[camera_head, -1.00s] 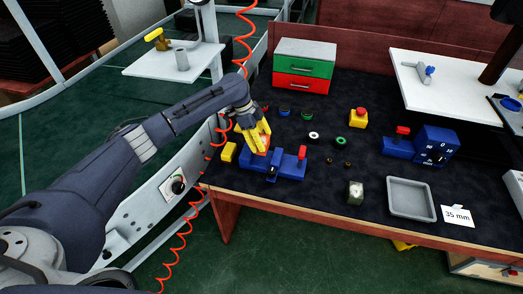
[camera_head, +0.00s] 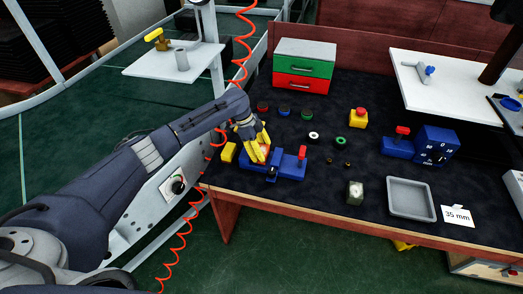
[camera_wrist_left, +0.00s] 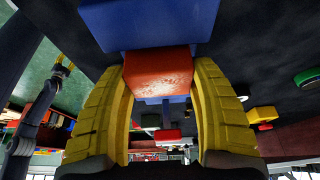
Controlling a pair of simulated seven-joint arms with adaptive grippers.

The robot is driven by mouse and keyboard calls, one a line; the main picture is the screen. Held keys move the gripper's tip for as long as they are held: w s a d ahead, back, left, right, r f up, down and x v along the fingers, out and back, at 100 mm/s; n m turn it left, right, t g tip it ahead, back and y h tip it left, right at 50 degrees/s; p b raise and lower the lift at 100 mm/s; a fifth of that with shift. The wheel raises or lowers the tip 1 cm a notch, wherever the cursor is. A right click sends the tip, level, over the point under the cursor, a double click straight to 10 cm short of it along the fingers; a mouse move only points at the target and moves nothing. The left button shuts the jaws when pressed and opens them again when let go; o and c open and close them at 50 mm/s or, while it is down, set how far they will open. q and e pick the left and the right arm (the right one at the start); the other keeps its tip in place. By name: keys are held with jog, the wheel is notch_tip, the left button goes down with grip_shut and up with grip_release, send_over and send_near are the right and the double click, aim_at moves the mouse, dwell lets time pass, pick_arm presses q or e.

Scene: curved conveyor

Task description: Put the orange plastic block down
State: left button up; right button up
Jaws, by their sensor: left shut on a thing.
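The orange plastic block (camera_wrist_left: 158,72) is between the yellow fingers of my left gripper (camera_wrist_left: 160,95), which are shut on it. In the head view the left gripper (camera_head: 258,152) points down at the left part of the blue fixture (camera_head: 290,166), and the fingers mostly hide the block. In the wrist view the block's far end is right by the blue fixture (camera_wrist_left: 150,22); I cannot tell whether it touches or rests on it.
A yellow block (camera_head: 228,152) lies just left of the gripper. A red knob (camera_head: 301,152) stands up on the fixture's right side. Several coloured buttons lie behind.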

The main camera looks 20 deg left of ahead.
pick_arm(q)
jog(key=shift+f, duration=0.15)
jog(key=o, duration=1.3)
jog(key=shift+o, duration=0.2)
jog(key=v, duration=0.8)
jog(key=shift+d, duration=0.1)
